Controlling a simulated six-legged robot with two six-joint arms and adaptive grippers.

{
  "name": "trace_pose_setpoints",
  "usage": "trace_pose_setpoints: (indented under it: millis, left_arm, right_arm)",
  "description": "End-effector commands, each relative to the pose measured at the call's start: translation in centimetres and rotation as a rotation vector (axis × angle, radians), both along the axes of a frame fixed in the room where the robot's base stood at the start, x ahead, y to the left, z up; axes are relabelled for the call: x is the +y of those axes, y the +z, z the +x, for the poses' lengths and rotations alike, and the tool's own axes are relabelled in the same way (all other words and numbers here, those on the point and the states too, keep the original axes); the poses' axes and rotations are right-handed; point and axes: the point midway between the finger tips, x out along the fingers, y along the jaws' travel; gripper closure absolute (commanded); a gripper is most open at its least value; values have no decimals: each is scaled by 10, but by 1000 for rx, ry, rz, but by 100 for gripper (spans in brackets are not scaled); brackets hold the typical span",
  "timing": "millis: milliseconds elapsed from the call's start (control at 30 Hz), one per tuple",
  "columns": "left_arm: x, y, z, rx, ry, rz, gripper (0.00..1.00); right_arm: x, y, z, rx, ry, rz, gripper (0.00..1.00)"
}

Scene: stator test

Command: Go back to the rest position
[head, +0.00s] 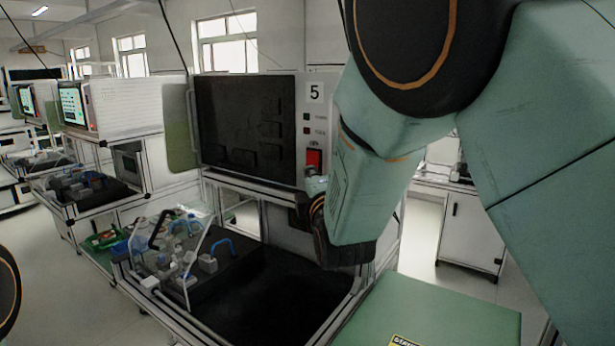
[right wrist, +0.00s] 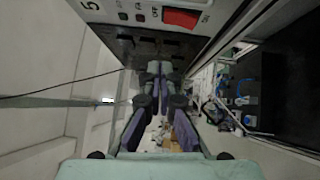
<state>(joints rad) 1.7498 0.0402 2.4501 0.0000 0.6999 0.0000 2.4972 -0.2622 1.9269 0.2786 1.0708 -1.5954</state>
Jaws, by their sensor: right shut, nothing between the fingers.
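My right arm reaches in from the right in the head view, and its green links cover much of that side. My right gripper shows clearly in the right wrist view (right wrist: 158,68), its fingers together and empty. In the head view the gripper is mostly hidden behind my arm, in front of the tester's lower right corner. The tester (head: 247,170) is a box with a dark front panel, a number 5 label and a red switch (head: 313,158); the switch also shows in the right wrist view (right wrist: 181,18). My left gripper is out of view.
Below the tester is a bench with a dark surface (head: 285,290) and a fixture with blue handles (head: 222,245) on its left. A green surface (head: 430,318) lies at the front right. More test stations (head: 75,105) stand at the left, and a white cabinet (head: 470,230) stands behind.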

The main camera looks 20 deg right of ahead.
Motion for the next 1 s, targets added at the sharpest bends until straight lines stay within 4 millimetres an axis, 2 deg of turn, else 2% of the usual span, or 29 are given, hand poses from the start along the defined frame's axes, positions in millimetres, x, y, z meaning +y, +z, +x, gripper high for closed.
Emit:
trace_pose_setpoints:
  millis: [100, 200, 267, 367, 567, 600, 700, 867, 1000]
  left_arm:
    - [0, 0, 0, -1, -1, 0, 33]
    - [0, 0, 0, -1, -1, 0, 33]
    - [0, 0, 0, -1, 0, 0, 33]
    - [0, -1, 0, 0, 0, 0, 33]
    - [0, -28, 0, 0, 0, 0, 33]
    - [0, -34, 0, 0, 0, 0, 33]
    - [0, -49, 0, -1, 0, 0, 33]
    - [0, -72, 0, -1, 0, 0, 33]
    - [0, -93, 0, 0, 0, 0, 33]
  right_arm:
    - [0, -1, 1, -1, 4, 54, 100]
    - [1, -7, 1, 17, 18, 191, 100]
    - [1, -19, -2, 49, 26, 301, 100]
    - [-3, -49, -14, 126, 18, 498, 100]
    - [-18, -173, -56, 344, -97, 868, 100]
    - [-21, -198, -67, 384, -127, 923, 100]
    - [-27, -257, -95, 475, -215, 1053, 100]
    - [-34, -343, -147, 606, -369, 1214, 100]
    - [-39, -410, -196, 707, -518, 1323, 100]
